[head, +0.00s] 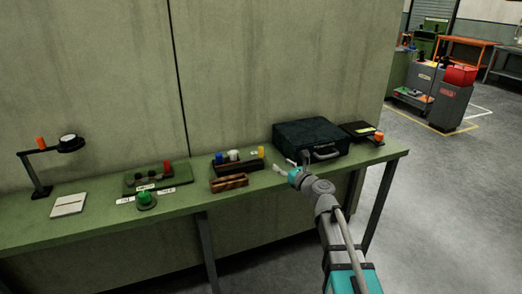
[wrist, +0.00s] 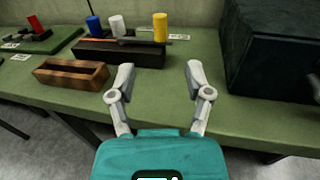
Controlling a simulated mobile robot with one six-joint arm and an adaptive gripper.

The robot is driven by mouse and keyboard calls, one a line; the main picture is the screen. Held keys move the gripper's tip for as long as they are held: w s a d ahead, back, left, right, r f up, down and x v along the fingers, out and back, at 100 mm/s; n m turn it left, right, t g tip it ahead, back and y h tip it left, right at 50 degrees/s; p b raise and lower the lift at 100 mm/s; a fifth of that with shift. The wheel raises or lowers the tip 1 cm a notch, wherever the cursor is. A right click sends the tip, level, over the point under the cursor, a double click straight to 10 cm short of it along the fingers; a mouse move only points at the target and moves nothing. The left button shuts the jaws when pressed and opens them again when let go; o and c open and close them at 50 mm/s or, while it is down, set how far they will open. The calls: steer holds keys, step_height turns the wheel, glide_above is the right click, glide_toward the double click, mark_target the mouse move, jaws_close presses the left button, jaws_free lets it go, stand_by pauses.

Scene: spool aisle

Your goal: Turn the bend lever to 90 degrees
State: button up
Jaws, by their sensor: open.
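My gripper (head: 289,163) is open and empty at the front of the green bench. In the wrist view my gripper (wrist: 158,80) has its two fingers well apart with only bench top between them. A green plate device with a red upright grip (head: 167,167) stands left of the middle of the bench, well left of my gripper. It looks like the bend lever, but its label is too small to read. The red grip also shows at the upper left of the wrist view (wrist: 36,24). Its angle cannot be told.
A dark case (head: 310,138) stands right behind my gripper. A green knob (head: 146,199), white pad (head: 69,206) and lamp (head: 70,143) are further left.

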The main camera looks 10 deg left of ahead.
mark_target(262, 150)
steer(key=x, duration=1.3)
steer(key=shift+w+a, duration=0.2)
jaws_close()
